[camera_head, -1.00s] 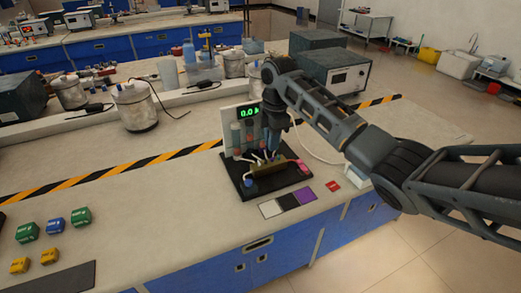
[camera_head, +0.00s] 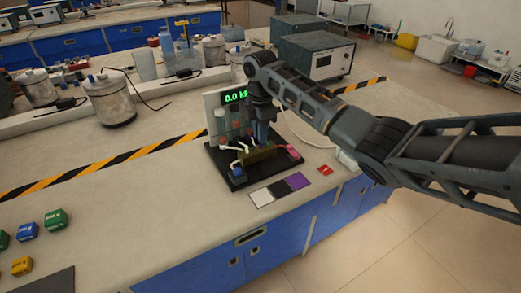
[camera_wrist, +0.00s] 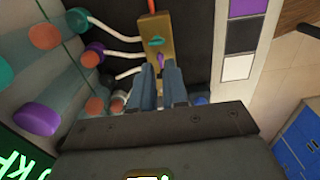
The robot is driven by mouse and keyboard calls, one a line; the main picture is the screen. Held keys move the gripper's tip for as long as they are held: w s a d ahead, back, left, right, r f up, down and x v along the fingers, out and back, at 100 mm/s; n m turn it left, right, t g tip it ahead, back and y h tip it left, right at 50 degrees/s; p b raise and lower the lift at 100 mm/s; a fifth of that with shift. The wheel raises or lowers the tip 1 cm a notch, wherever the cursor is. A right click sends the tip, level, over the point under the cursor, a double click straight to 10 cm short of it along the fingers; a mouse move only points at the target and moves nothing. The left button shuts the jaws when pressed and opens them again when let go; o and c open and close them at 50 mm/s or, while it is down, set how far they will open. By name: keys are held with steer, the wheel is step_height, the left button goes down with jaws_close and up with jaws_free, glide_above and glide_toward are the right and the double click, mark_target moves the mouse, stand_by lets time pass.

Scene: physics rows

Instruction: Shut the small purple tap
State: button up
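The small purple tap (camera_wrist: 160,61) sits on a brass block (camera_wrist: 155,22) in the wrist view, a narrow lever beside a teal tap (camera_wrist: 155,42). My gripper (camera_wrist: 159,68) is at the block, its two fingers slightly apart with the purple tap showing between their tips. I cannot tell whether they touch it. In the head view my gripper (camera_head: 262,143) points down over the brass block (camera_head: 264,156) on a black base (camera_head: 232,181). The purple tap cannot be made out there.
White tubes (camera_wrist: 115,36) run from the block to coloured-capped cylinders beside it. A panel with a green display (camera_head: 236,96) stands behind. White, black and purple squares (camera_head: 279,189) lie in front, near the bench edge. Several coloured blocks lie at left.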

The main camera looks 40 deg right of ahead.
mark_target(261, 146)
steer(key=shift+f, duration=0.5)
steer(key=shift+f+b, duration=0.5)
steer(key=shift+f, duration=0.55)
steer(key=shift+r+p, duration=0.35)
steer(key=shift+p, duration=0.15)
stand_by(0.5)
steer(key=shift+c, duration=0.3)
jaws_close()
